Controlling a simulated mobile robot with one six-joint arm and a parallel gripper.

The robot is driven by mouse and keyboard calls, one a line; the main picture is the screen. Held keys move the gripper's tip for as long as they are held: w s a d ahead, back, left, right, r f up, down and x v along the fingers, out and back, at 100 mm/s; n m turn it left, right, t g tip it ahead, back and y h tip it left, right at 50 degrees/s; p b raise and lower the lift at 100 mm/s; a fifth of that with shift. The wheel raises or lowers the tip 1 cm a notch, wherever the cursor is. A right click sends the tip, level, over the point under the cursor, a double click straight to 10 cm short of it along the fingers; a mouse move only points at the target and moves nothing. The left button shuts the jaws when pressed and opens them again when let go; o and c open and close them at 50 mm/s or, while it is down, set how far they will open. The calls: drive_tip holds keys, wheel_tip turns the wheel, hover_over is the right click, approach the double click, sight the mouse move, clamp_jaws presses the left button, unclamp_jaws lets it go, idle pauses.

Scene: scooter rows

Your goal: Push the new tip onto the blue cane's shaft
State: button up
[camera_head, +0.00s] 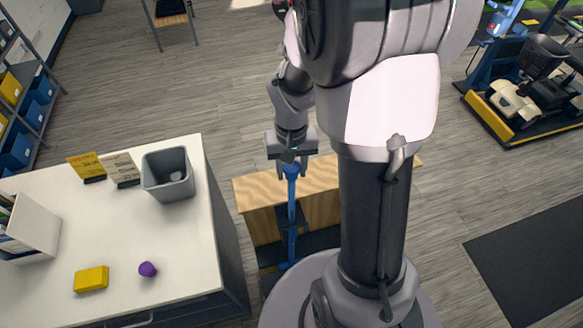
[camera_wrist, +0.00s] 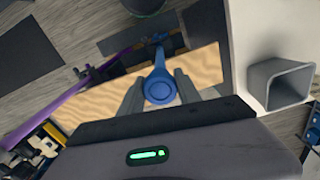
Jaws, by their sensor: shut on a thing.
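The blue cane (camera_head: 292,215) stands upright in front of the wooden-topped bench, its upper end at my gripper (camera_head: 290,171). In the wrist view a round blue tip (camera_wrist: 159,89) sits between the two grey fingers, and my gripper is shut on it. The blue shaft (camera_wrist: 160,55) runs away beneath it, in line with it. I cannot tell whether the tip is fully seated, because the joint is hidden under its round face.
The wooden bench (camera_head: 325,190) is close below my gripper. The white counter (camera_head: 105,225) at left holds a grey bin (camera_head: 168,186), a yellow block (camera_head: 91,279) and a small purple piece (camera_head: 147,269).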

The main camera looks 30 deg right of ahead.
drive_tip(key=shift+f+b, duration=0.35)
drive_tip(key=o, duration=1.4)
drive_tip(key=shift+o, duration=0.3)
drive_tip(key=o, duration=0.7)
drive_tip(key=shift+r, duration=0.1)
drive_tip(key=shift+r+p, duration=3.5)
drive_tip(key=shift+r, duration=0.95)
